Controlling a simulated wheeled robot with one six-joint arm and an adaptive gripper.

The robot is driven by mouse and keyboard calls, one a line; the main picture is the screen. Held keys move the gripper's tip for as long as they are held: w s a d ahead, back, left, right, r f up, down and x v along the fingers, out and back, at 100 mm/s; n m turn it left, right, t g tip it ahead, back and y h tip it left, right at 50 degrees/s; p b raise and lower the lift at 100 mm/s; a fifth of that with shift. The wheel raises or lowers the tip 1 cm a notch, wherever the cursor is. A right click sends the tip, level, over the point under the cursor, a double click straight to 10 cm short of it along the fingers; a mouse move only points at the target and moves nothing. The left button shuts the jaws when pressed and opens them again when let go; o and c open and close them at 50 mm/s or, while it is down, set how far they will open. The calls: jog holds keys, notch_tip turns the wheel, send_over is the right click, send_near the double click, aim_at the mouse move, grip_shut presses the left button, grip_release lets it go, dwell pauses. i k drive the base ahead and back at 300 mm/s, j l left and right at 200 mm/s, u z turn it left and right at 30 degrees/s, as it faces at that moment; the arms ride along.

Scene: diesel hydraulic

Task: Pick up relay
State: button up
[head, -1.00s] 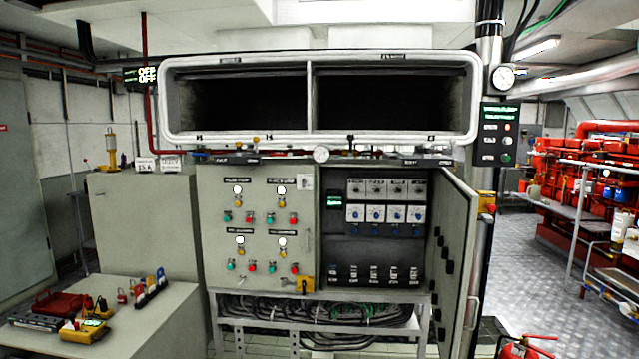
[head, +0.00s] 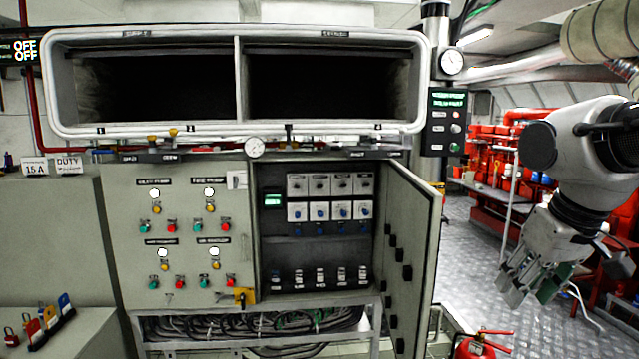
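The open electrical cabinet (head: 318,240) stands at the middle of the head view. It holds a row of grey modules with dark knobs, a row of white modules with blue knobs (head: 330,211), and a lower row of small dark and pale plug-in units (head: 320,277). These lower units may be relays; they are too small to tell for sure. My gripper (head: 530,286) hangs at the right, pointing down, well apart from the cabinet. Its fingers look spread with nothing between them.
The cabinet door (head: 408,250) stands open on the right, between the cabinet opening and my gripper. A red fire extinguisher (head: 478,346) is on the floor. Padlocks (head: 45,316) sit on a bench at lower left. Cables (head: 240,324) lie under the cabinet.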

aim_at(274, 274)
jog(key=i, duration=0.55)
jog(key=i+j, duration=0.25)
jog(key=j, duration=0.15)
jog(key=i+j, duration=0.2)
jog(key=j, duration=0.2)
jog(key=i+j, duration=0.25)
jog(key=j, duration=0.2)
jog(key=i+j, duration=0.1)
jog(key=i, duration=0.7)
jog(key=k+j+z, duration=0.25)
jog(key=j, duration=0.4)
jog(key=k+j+z, duration=0.3)
jog(key=k+j, duration=0.25)
